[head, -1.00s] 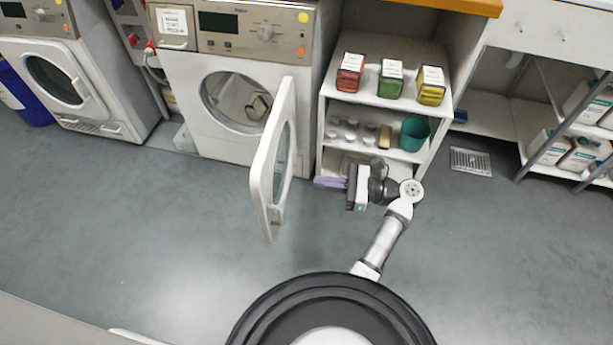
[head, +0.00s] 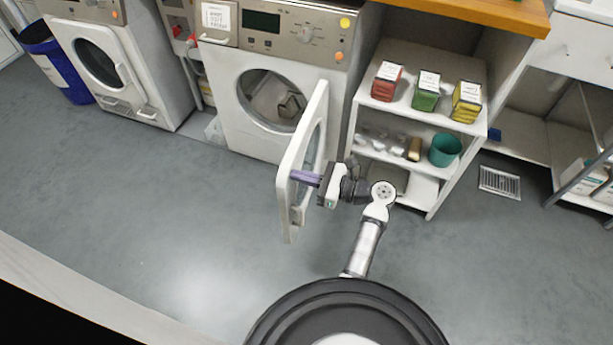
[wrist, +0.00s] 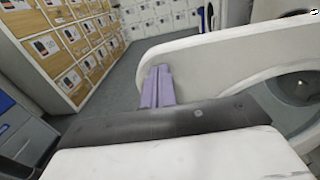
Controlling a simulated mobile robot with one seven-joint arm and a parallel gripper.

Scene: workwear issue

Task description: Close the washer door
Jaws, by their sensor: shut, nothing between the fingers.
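The washer (head: 238,75) stands at the upper middle of the head view, its round drum opening (head: 272,100) uncovered. Its white door (head: 290,163) stands wide open, swung out toward me. My gripper (head: 294,177) is shut and empty, its purple fingers at the right-hand face of the door near its free edge. In the wrist view the fingers (wrist: 158,86) lie before the white door (wrist: 215,60). I cannot tell whether they touch it.
An open shelf (head: 470,125) with red, green and yellow packs and a teal cup (head: 445,150) stands right of the washer. Another washer (head: 100,60) and a blue bin (head: 60,62) are at the left. The grey floor (head: 150,220) left of the door is clear.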

